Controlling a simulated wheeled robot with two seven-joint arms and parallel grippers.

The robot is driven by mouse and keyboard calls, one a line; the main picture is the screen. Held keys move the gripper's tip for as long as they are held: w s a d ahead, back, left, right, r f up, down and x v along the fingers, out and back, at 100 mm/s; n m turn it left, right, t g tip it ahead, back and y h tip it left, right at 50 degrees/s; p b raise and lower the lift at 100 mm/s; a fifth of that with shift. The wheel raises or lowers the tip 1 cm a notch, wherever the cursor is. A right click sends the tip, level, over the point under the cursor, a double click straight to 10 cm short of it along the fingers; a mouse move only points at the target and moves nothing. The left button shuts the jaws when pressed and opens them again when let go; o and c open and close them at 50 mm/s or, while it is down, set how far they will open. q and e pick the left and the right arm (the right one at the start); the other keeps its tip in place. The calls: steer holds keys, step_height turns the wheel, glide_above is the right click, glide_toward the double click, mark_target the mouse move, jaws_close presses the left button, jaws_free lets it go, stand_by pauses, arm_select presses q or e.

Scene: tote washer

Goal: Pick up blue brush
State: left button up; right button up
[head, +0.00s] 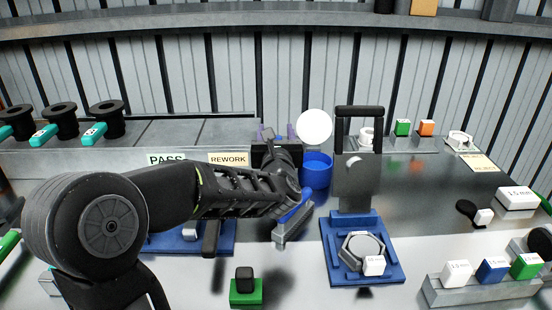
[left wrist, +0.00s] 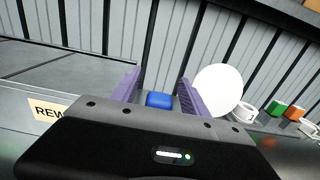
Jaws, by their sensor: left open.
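My left gripper (head: 275,133) reaches forward at the middle of the head view, its purple fingers apart. In the left wrist view the fingers (left wrist: 159,92) are spread with a small blue block-like thing (left wrist: 159,100) showing between them; I cannot tell whether it is the brush or whether it touches them. In the head view a blue handle-like piece (head: 297,212) shows just below my gripper, by a grey angled block (head: 291,229); it may be the brush, but my arm hides part of it. My right gripper is not in view.
A blue cup (head: 317,172) and a white disc (head: 314,127) stand close to the right of my left gripper. A blue fixture (head: 390,275) with an upright grey plate (head: 357,185) is further right. Black spools (head: 107,119) stand at left.

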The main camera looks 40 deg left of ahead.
arm_select(q)
steer(key=shift+c, duration=0.5)
jaws_close()
stand_by(0.4)
